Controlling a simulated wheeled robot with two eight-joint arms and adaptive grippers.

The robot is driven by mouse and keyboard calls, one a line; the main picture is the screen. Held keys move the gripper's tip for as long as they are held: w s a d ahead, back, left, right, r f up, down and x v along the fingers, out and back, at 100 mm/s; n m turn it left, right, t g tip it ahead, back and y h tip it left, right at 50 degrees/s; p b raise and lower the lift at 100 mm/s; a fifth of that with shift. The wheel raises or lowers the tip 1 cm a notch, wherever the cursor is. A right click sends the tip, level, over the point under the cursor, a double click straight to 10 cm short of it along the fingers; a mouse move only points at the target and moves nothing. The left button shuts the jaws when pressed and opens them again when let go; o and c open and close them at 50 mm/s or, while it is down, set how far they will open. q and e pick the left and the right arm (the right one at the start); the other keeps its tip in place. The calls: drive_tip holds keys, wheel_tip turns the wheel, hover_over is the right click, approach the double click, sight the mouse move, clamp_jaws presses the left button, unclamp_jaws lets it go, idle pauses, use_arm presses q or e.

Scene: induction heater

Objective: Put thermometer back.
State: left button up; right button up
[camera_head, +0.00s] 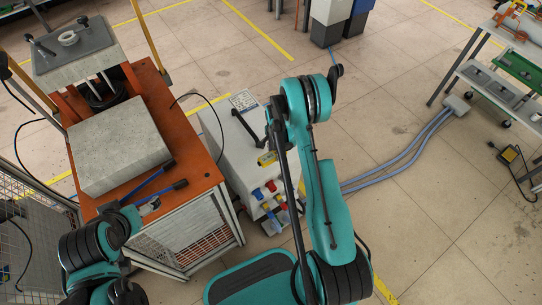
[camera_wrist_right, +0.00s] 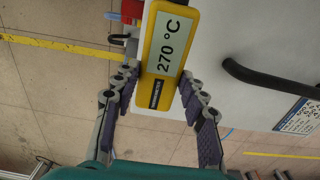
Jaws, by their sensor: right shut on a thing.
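The orange table (camera_head: 200,150) carries a grey block (camera_head: 120,145), with two blue-and-black handles (camera_head: 150,182) at its front. The cabinet has a black bar handle (camera_wrist_right: 265,78) and coloured sockets (camera_head: 270,187). Pale blue cables (camera_head: 400,153) cross the open floor at right.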

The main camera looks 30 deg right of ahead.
sight(271, 153)
drive_tip(key=w+f, duration=0.1)
drive_tip(key=w+f+b, duration=0.1)
drive_tip(key=w, duration=0.1)
drive_tip(key=shift+w+f, duration=0.1)
drive_tip(key=shift+w, duration=0.2)
wheel_tip(271, 153, down, 4)
drive_tip(key=shift+f+b, duration=0.1)
drive_tip(key=shift+b, duration=0.9)
drive_tip(key=o, duration=1.3)
drive_tip(key=shift+c, duration=0.2)
